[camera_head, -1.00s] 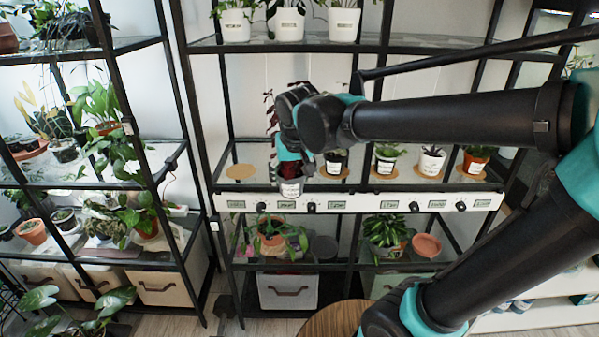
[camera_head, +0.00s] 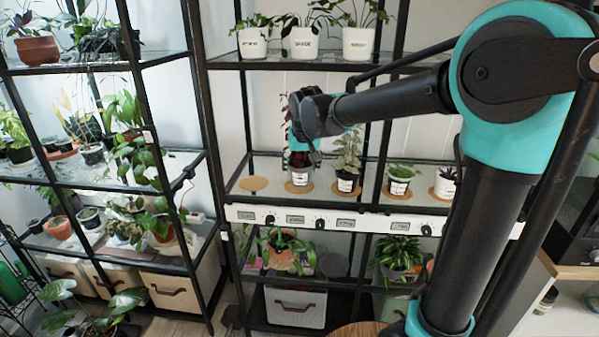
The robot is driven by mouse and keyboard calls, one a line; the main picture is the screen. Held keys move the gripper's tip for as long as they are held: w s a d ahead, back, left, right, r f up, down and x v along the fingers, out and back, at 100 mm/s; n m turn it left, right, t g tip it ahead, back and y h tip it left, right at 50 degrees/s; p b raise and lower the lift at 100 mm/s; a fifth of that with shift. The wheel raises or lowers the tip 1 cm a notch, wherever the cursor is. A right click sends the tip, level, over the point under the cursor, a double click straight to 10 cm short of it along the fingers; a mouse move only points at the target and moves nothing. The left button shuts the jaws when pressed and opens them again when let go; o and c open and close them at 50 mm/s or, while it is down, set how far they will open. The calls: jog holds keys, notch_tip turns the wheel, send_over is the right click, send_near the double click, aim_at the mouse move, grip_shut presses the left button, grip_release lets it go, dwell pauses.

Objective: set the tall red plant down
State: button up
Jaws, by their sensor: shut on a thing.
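The tall red plant (camera_head: 302,178), in a small pot with a white label, is at the left part of the middle shelf. Its dark red stems and leaves rise behind my gripper (camera_head: 303,158). My gripper is shut on it, reaching in from the right above the shelf; the fingers partly hide the leaves and the pot's upper part. The pot is upright over a round cork mat (camera_head: 299,189), second from the left. I cannot tell whether its base touches the mat.
An empty cork mat (camera_head: 253,184) lies to the left. A tall green-leaved plant (camera_head: 346,180) stands close on the right, with a low green plant (camera_head: 400,180) further right. Potted plants stand on the shelf above. A white control strip (camera_head: 370,221) runs along the front edge.

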aim_at(299, 161)
jog(key=shift+w+a+f, duration=0.1)
jog(key=shift+w+a, duration=0.15)
jog(key=shift+w, duration=0.7)
jog(key=shift+w+a, duration=0.2)
jog(key=shift+w, duration=0.75)
jog(key=shift+s+f, duration=0.1)
jog(key=shift+f, duration=1.55)
jog(key=shift+f, duration=0.15)
jog(key=o, duration=1.2)
jog(key=shift+o, duration=0.2)
jog(key=shift+v, duration=3.9)
